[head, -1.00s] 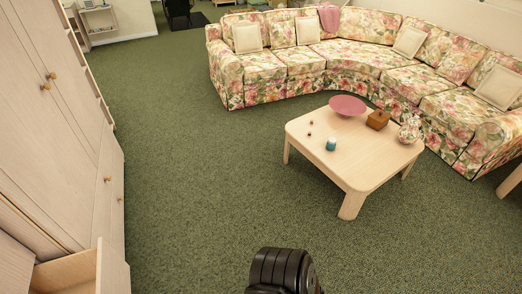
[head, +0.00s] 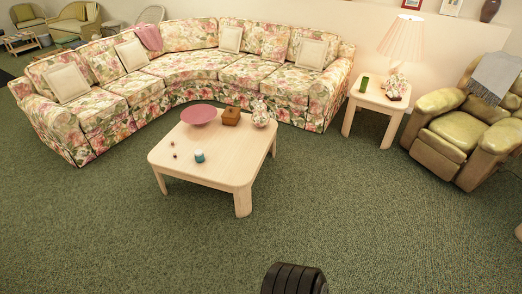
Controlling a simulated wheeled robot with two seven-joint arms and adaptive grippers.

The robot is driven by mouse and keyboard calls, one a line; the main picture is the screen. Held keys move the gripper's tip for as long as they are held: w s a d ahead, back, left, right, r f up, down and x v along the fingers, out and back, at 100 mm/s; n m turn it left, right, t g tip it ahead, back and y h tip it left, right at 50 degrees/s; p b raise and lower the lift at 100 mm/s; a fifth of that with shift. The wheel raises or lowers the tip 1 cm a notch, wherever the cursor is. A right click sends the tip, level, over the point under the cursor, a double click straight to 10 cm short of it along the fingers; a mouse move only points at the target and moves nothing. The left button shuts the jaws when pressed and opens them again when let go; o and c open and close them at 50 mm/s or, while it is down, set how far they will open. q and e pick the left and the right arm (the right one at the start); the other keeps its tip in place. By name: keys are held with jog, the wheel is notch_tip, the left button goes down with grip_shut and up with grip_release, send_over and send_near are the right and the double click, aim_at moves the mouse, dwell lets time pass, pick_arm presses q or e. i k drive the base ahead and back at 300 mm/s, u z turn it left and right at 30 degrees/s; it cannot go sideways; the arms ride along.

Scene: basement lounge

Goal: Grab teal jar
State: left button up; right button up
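The small teal jar (head: 199,156) with a pale top stands upright on the light wood coffee table (head: 226,174), toward its front middle. The table is ahead of me and left of the picture's middle, with green carpet between us. A dark ribbed part of my own body shows at the bottom edge. Neither of my grippers is in view.
A pink bowl (head: 198,115), a wooden box (head: 231,116), a patterned vase (head: 261,113) and two tiny dark items share the table. A floral sectional sofa (head: 165,88) curves behind it. A side table (head: 381,98) and an armchair (head: 461,135) stand right. The front carpet (head: 130,240) is clear.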

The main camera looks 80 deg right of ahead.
aim_at(201, 158)
jog(key=z, duration=2.8)
jog(key=i, duration=3.35)
jog(key=u, duration=3.25)
